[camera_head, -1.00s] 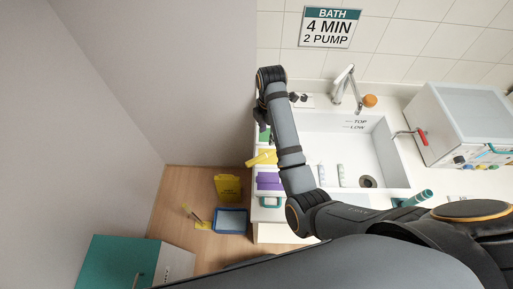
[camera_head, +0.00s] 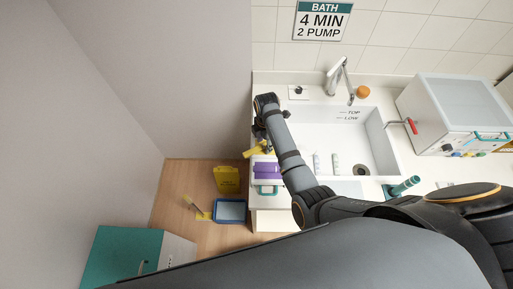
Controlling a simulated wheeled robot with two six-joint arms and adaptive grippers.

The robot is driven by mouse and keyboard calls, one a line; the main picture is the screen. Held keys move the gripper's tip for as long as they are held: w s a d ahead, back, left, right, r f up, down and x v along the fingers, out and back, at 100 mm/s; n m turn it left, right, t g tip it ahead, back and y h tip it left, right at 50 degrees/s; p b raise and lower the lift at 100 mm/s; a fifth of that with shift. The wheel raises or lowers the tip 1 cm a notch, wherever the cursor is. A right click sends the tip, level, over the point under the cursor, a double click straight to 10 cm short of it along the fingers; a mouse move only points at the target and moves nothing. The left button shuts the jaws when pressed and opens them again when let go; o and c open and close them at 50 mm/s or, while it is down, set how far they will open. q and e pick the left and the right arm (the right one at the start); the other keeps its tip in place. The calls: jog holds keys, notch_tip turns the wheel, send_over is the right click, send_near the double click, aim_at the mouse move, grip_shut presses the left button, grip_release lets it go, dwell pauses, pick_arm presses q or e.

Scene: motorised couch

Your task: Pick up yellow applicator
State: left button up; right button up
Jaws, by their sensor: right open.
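A yellow object (camera_head: 254,151), which looks like the applicator, lies at the left end of the white counter (camera_head: 340,95). It sticks out past the counter's left edge, and its right part is hidden by my arm. My right gripper (camera_head: 262,138) is just above it in the picture, pointing down towards it. The jaws are small and partly hidden, but they are open; I cannot tell whether they touch the yellow object. My left gripper is not in view.
A purple block (camera_head: 266,171) and a teal handle (camera_head: 268,190) are just below the yellow object. The sink (camera_head: 372,125) holds two white bottles. A white machine (camera_head: 452,105) stands right. A yellow bin (camera_head: 227,178) and blue tray (camera_head: 230,211) are on the floor.

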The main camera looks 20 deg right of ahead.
jog(key=shift+c, duration=1.2)
grip_shut()
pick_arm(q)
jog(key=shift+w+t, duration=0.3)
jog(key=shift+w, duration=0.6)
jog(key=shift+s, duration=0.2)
pick_arm(e)
jog(key=shift+w+r, duration=0.1)
jog(key=shift+w, duration=0.05)
